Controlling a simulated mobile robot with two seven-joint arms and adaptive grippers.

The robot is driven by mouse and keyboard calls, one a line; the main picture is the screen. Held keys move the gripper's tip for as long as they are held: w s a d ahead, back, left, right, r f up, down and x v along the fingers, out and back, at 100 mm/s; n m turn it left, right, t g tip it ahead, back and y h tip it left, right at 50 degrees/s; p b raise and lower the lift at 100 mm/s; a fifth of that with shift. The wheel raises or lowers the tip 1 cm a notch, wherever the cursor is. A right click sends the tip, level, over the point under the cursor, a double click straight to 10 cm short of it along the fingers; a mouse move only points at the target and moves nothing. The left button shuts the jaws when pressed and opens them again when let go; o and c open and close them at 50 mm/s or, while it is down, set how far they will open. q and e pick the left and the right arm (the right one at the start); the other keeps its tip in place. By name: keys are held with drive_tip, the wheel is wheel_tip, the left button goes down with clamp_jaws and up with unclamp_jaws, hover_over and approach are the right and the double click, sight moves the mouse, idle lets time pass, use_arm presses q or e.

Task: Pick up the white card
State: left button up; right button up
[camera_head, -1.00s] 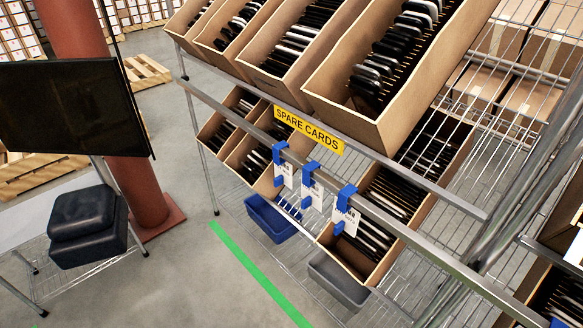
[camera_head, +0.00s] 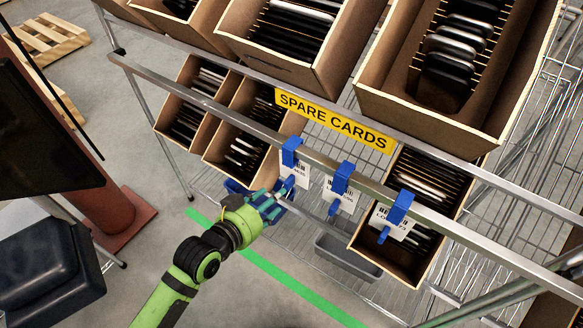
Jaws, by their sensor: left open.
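Dark cards with several white or light ones among them stand in tilted cardboard cartons; which one is the white card I cannot tell. One light card (camera_head: 456,46) shows in the upper right carton (camera_head: 497,128). More pale edges show in the lower right carton (camera_head: 402,268) and in the lower left carton (camera_head: 222,174). My left gripper (camera_head: 279,200) is open, in front of the lower shelf, just below the leftmost blue clip and its white label. It overlaps the label's lower edge in the picture; contact cannot be told. My right gripper is not in view.
A metal rail carries blue clips (camera_head: 342,178) with white labels (camera_head: 391,223). A yellow SPARE CARDS sign (camera_head: 334,120) is above it. A red column (camera_head: 105,205), dark monitor and stool stand left.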

sight(287, 187)
use_arm(q)
drive_tip(key=x, duration=0.6)
drive_tip(key=shift+d+r+p, duration=0.25)
drive_tip(key=shift+r+p, duration=0.05)
drive_tip(key=shift+p, duration=0.1)
clamp_jaws()
